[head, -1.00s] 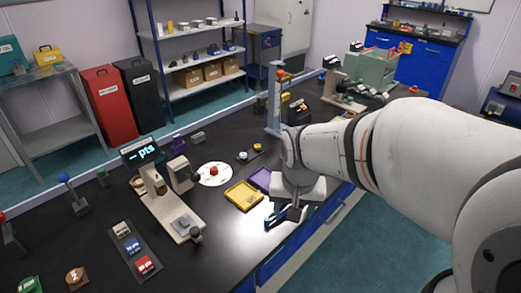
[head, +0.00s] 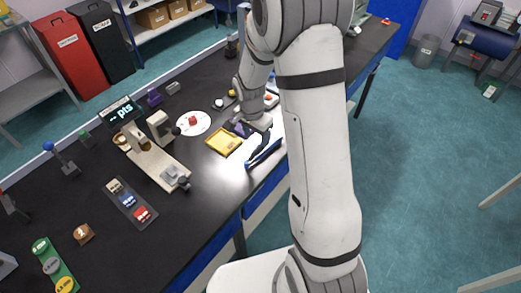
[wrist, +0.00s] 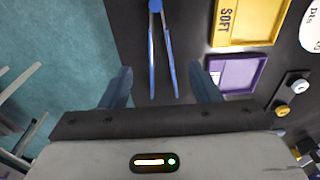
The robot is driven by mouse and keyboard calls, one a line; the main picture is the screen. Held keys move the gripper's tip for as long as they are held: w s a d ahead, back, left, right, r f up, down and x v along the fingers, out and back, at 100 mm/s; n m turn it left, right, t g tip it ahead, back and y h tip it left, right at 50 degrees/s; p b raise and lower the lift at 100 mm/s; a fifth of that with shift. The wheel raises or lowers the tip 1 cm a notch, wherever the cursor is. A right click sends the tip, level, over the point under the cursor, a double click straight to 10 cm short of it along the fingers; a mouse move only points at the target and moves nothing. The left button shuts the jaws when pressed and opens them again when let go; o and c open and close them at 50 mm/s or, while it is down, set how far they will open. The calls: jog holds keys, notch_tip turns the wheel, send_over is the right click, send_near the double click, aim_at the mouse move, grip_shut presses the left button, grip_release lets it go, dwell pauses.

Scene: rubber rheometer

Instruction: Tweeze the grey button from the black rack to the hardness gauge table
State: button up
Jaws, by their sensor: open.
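The black rack (head: 226,100) lies toward the back of the dark bench, with a grey button (head: 219,103) and a yellow button (head: 232,93) on it. The rack also shows at the right of the wrist view (wrist: 289,98). The hardness gauge (head: 128,112) stands left with a lit "pts" display, and its small table (head: 174,178) is at the front of its pale base. Blue tweezers (head: 263,154) lie near the bench's front edge. In the wrist view, the tweezers (wrist: 152,60) show between the open fingers of my gripper (wrist: 163,78), which is empty.
A yellow tray marked SOFT (wrist: 247,22) and a purple tray (wrist: 236,73) lie beside the tweezers. A white disc (head: 184,126) carries a red piece.

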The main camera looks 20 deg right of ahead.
aim_at(257, 151)
jog(key=shift+f, duration=0.1)
jog(key=f+b, duration=0.2)
jog(key=f, duration=0.1)
jog(key=f+b, duration=0.2)
jog(key=f, duration=0.1)
jog(key=f+b, duration=0.2)
jog(key=f, duration=0.1)
jog(key=shift+w+d+b, duration=0.3)
jog(key=shift+d, duration=0.05)
jog(key=shift+r, duration=0.1)
jog(key=shift+c, duration=0.3)
jog(key=c, duration=0.7)
jog(key=shift+o, duration=0.2)
jog(key=shift+r, duration=0.1)
notch_tip(257, 151, up, 12)
jog(key=p, duration=0.6)
